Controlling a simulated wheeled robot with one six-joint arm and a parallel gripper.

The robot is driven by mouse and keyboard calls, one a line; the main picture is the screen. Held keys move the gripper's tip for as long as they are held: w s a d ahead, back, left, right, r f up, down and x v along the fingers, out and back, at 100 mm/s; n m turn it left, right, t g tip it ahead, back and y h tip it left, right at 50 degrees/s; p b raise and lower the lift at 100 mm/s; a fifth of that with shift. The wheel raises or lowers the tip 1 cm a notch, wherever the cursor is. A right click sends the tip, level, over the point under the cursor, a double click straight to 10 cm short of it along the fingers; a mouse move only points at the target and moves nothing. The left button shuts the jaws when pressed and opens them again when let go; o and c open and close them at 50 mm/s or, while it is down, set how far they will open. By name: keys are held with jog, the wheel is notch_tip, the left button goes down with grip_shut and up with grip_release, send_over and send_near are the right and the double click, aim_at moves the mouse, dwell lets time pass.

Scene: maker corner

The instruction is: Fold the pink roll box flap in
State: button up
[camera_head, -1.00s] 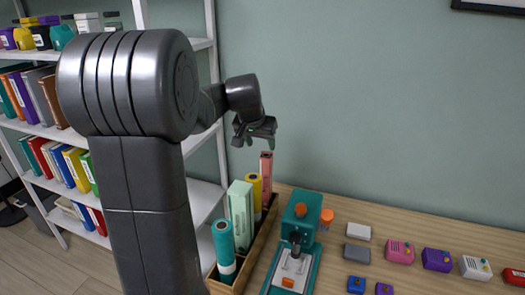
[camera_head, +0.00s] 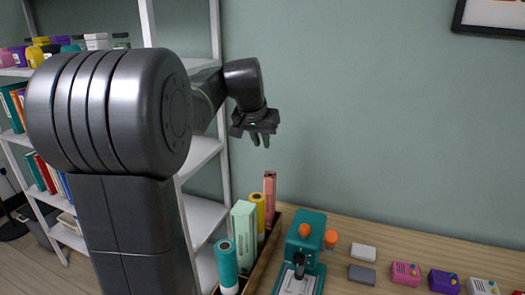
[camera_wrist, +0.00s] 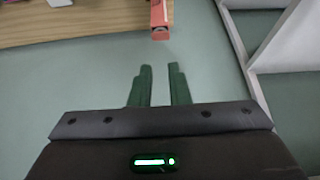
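The pink roll box (camera_head: 269,198) is a tall, narrow carton standing upright at the back end of a wooden tray (camera_head: 262,268). Its upper end also shows at the top of the wrist view (camera_wrist: 159,14). The flap is too small to make out clearly. My gripper (camera_head: 260,141) hangs above the box, fingers pointing down, with clear space between the fingertips and the box top. In the wrist view my gripper (camera_wrist: 160,68) shows two green fingers apart with nothing between them, and the box lies beyond the tips.
A yellow roll (camera_head: 258,210), a pale green box (camera_head: 243,233) and a teal roll (camera_head: 227,265) stand in the same tray. A teal press (camera_head: 305,240) stands to the right, beside several small coloured boxes. A white shelf (camera_head: 203,152) stands behind my arm.

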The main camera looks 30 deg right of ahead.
jog(key=shift+g+y, duration=0.4)
jog(key=shift+y, duration=0.1)
jog(key=w+d+r+p, duration=0.1)
jog(key=w+d+r, duration=0.1)
jog(key=w+d, duration=0.1)
jog(key=shift+d+p, duration=0.25)
jog(key=shift+p, duration=0.1)
grip_shut()
send_over(269, 172)
notch_tip(269, 172, down, 9)
jog(key=shift+s+r+p, duration=0.15)
jog(key=shift+p, duration=0.3)
jog(key=f, duration=0.3)
jog(key=shift+s+a, duration=0.3)
jog(key=shift+a, duration=0.1)
jog(key=shift+s+a+f, duration=0.1)
jog(key=shift+a+f, duration=0.05)
jog(key=shift+f, duration=0.5)
